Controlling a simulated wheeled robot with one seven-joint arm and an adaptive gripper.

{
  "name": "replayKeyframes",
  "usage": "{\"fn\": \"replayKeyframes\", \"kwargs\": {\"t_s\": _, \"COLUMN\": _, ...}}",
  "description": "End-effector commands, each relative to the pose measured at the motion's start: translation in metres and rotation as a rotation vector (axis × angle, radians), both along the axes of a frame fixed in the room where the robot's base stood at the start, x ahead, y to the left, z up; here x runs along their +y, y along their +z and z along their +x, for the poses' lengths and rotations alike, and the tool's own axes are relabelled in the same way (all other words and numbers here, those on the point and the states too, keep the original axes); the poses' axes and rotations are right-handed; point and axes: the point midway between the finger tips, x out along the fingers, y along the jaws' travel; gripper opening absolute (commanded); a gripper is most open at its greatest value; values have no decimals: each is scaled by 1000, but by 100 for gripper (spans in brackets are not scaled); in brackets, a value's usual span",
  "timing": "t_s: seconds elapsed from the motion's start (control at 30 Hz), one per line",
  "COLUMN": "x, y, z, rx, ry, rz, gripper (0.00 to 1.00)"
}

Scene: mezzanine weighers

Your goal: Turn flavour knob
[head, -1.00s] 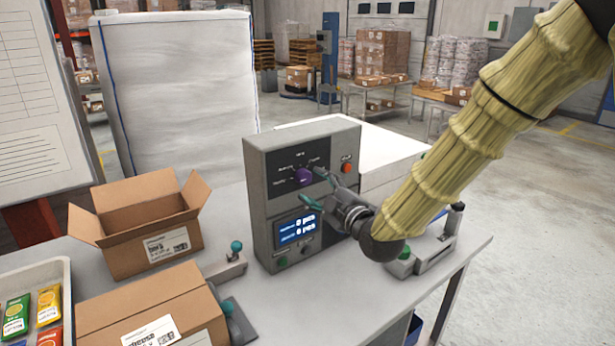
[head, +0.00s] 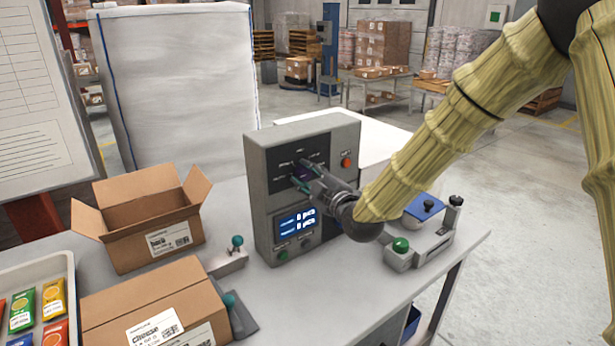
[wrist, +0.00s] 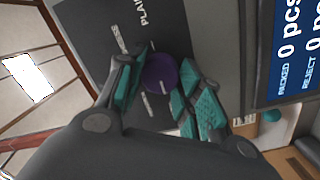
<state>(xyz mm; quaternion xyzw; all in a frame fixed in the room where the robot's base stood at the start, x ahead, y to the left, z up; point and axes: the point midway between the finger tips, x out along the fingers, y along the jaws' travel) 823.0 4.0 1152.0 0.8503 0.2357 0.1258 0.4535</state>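The flavour knob (wrist: 160,72) is purple and round, on the dark upper panel of the grey control box (head: 257,190). In the wrist view it sits between the two teal-padded fingers of my gripper (wrist: 158,95), which are spread apart on either side of it. I cannot tell if either pad touches it. In the head view my gripper (head: 303,175) is in front of the panel and covers most of the knob. A label reading "PLAIN" (wrist: 142,12) shows beside the knob in the wrist view; the other labels are partly hidden.
A lit display (head: 297,221) showing packed and reject counts is below the knob, and a red button (head: 347,162) is to its right. An open carton (head: 140,222), a closed carton (head: 150,305) and a tray of sachets (head: 70,290) stand on the left.

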Motion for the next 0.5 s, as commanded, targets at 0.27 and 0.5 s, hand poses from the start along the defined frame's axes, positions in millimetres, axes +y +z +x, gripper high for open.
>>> {"fn": "replayKeyframes", "kwargs": {"t_s": 0.27, "x": 0, "y": -1, "z": 0, "rx": 7, "ry": 1, "rz": 10, "gripper": 12}}
{"fn": "replayKeyframes", "kwargs": {"t_s": 0.5, "x": -1, "y": -2, "z": 0, "rx": 59, "ry": 0, "rz": 82, "gripper": 12}}
